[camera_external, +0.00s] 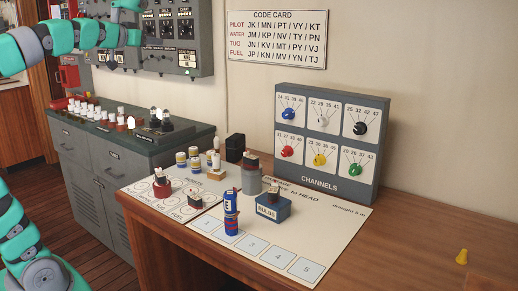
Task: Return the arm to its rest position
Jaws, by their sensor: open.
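My teal and grey arm (62,36) reaches in from the left edge at the top left, in front of the grey wall panel. My gripper (112,60) seems to be the small dark end hanging below the last arm links, high above the grey cabinet. It is open, and I see nothing held in it. The lower part of my arm (22,240) stands at the bottom left. The middle of the arm is outside the picture.
A wooden desk (400,245) holds a white sheet (320,228), a blue bulbs box (273,208), a blue cylinder (231,214), a channels panel (326,143) and a yellow piece (461,257). The grey cabinet (95,170) carries several small lamps. The desk's right side is mostly clear.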

